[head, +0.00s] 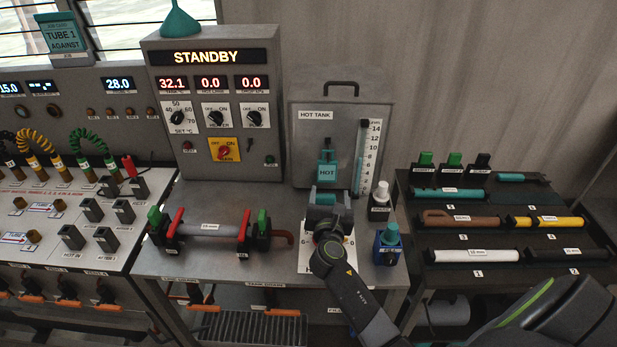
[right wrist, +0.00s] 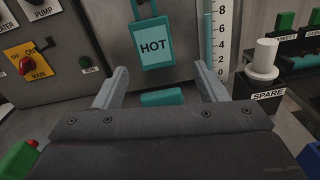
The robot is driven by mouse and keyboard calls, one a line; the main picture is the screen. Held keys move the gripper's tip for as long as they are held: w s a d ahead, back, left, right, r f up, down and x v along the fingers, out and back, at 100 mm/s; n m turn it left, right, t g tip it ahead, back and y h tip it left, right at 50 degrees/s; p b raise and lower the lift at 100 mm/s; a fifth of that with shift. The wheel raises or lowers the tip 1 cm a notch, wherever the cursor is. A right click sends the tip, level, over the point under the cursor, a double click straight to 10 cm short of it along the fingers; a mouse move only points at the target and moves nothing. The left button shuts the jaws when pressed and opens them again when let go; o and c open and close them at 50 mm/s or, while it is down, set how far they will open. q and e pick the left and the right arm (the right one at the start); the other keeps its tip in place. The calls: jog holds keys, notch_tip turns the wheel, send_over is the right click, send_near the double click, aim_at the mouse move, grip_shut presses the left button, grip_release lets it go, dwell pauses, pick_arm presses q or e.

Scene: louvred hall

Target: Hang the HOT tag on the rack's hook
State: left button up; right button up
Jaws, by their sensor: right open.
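The teal HOT tag (head: 327,172) hangs upright against the front of the grey hot tank, below its HOT TANK label. It also shows in the right wrist view (right wrist: 153,52), its narrower top cut by the frame edge. I cannot make out the hook. My right gripper (head: 327,196) is open just below and in front of the tag. In the right wrist view its two fingers (right wrist: 160,85) stand wide apart, with the tag beyond them and not between their pads. A small teal block (right wrist: 162,97) shows low between the fingers. My left gripper is out of view.
The hot tank (head: 300,150) has a level scale (head: 364,160) at right. A white SPARE knob (head: 381,192) and a blue block (head: 387,245) stand right of my gripper. A clamped grey tube (head: 210,229) lies left. A dark rack (head: 440,205) of tubes is at right.

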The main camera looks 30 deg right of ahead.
aim_at(327, 174)
jog(key=shift+n, duration=0.9)
jog(key=shift+w+a+b+x, duration=0.15)
jog(key=shift+b+x, duration=0.55)
jog(key=shift+x, duration=1.7)
jog(key=shift+w+a+b+x, duration=0.15)
jog(key=shift+b+x, duration=0.55)
jog(key=shift+x, duration=1.75)
jog(key=shift+s+a+r, duration=0.1)
grip_shut()
